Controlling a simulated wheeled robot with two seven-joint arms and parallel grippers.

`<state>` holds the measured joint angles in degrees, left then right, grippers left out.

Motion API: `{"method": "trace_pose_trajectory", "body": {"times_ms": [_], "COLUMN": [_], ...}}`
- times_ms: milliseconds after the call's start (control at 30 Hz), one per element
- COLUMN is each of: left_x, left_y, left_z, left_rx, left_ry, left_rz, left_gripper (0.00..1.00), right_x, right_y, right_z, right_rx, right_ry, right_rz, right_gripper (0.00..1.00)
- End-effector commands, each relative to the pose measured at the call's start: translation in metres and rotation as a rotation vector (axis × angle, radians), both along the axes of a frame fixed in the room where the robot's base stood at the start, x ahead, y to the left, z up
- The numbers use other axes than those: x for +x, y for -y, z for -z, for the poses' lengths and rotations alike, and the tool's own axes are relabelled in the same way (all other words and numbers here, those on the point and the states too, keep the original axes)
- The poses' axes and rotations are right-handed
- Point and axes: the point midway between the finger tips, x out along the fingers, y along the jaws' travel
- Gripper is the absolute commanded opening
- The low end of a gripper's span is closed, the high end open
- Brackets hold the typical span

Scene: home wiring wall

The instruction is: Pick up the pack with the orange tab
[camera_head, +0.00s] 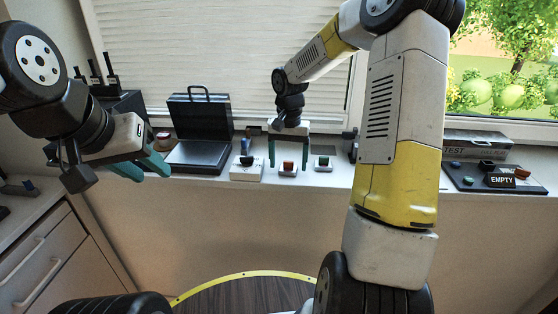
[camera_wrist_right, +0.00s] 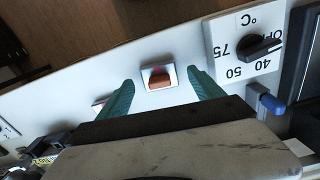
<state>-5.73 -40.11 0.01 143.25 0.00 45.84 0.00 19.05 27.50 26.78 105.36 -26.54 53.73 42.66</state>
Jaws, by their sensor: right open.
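The pack with the orange tab (camera_head: 288,170) sits on the white sill, a small pale block with an orange-red top. It also shows in the right wrist view (camera_wrist_right: 159,77), between the two teal fingers and beyond their tips. My right gripper (camera_head: 288,166) is open and empty, pointing down over this pack, one finger to each side. Whether the fingers reach down beside it is hard to tell. My left gripper (camera_head: 153,176) is at the left, off the packs, its teal fingers apart with nothing between them.
A white dial box (camera_head: 246,170) stands just left. An open black case (camera_head: 200,154) is further left. At the right are a grey TEST box (camera_head: 476,146) and a dark tray with an EMPTY label (camera_head: 501,180).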

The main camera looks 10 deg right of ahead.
Motion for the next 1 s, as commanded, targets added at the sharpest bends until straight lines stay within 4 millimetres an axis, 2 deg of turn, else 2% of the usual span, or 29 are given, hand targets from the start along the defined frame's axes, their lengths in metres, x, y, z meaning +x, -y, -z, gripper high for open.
{"method": "trace_pose_trajectory", "body": {"times_ms": [100, 300, 367, 600, 667, 1000], "left_x": [0.0, 0.0001, 0.0001, 0.0, 0.0, 0.0], "left_y": [0.0, 0.0, 0.0, 0.0, 0.0, 0.0], "left_z": [0.0, -0.0001, -0.0001, 0.0, 0.0, 0.0], "left_rx": [0.0, 0.0, 0.0, 0.0, 0.0, 0.0], "left_ry": [0.0, 0.0, 0.0, 0.0, 0.0, 0.0], "left_rz": [0.0, 0.0, 0.0, 0.0, 0.0, 0.0], "left_gripper": [0.36, 0.36, 0.36, 0.36, 0.36, 0.36], "right_x": [-0.0004, 0.0, 0.0, 0.0, 0.0, 0.0004], "right_y": [0.0001, 0.0001, 0.0001, 0.0001, 0.0001, 0.0001], "right_z": [0.0079, 0.0083, 0.0082, 0.008, 0.008, 0.0039], "right_rx": [0.0, 0.0, 0.0, 0.0, 0.0, -0.001], "right_ry": [0.0, 0.001, 0.001, 0.001, 0.001, 0.003], "right_rz": [0.0, 0.0, 0.0, 0.0, 0.0, 0.0], "right_gripper": [0.76, 0.76, 0.67, 0.19, 0.09, 0.09]}}
